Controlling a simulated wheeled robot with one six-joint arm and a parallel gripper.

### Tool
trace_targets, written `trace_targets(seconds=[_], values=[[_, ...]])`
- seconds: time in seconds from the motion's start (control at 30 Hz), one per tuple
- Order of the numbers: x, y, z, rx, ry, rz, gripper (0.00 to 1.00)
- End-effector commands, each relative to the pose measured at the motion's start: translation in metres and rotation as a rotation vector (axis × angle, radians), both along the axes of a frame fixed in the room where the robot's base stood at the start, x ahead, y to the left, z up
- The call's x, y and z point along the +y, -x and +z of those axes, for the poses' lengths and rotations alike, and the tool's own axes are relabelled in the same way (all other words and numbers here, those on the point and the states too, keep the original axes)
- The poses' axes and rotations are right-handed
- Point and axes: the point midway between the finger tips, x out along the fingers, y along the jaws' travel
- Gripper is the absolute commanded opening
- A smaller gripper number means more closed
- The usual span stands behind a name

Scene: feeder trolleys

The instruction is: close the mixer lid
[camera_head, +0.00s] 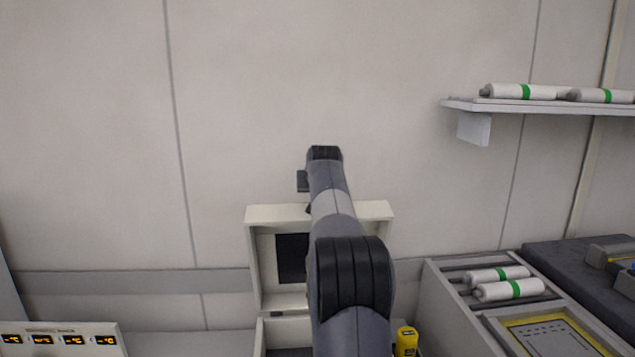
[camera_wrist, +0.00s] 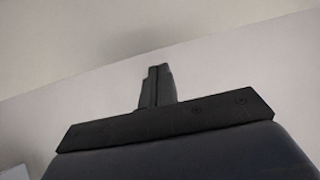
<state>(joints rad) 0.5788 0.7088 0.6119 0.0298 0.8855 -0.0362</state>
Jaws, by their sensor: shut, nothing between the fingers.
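The mixer is a cream box with its lid (camera_head: 260,230) standing open and upright near the wall. A dark square panel shows on the lid's inner face. The mixer body (camera_head: 264,338) is below it, cut off by the bottom of the head view. My arm crosses in front and hides the lid's middle and part of the body. My gripper is mostly hidden behind my arm in the head view, above the lid's top edge. In the wrist view my gripper (camera_wrist: 157,86) is shut and empty, against bare wall. I see no contact with the lid.
A shelf (camera_head: 555,106) with white, green-banded tubes is at upper right. A grey bin (camera_head: 465,325) with similar tubes (camera_head: 508,290) stands right of the mixer. A yellow item (camera_head: 406,342) is beside the mixer. A panel with displays (camera_head: 60,340) is at lower left.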

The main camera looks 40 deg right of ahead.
Motion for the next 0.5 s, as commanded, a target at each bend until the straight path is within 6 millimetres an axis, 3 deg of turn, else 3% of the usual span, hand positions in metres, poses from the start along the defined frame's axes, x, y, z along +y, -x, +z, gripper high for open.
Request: trace_targets(seconds=[0.2,0.5], values=[[0.01,0.017,-0.004,-0.001,0.001,0.0,0.0],[0.016,0.026,-0.008,-0.001,0.001,0.0,0.0]])
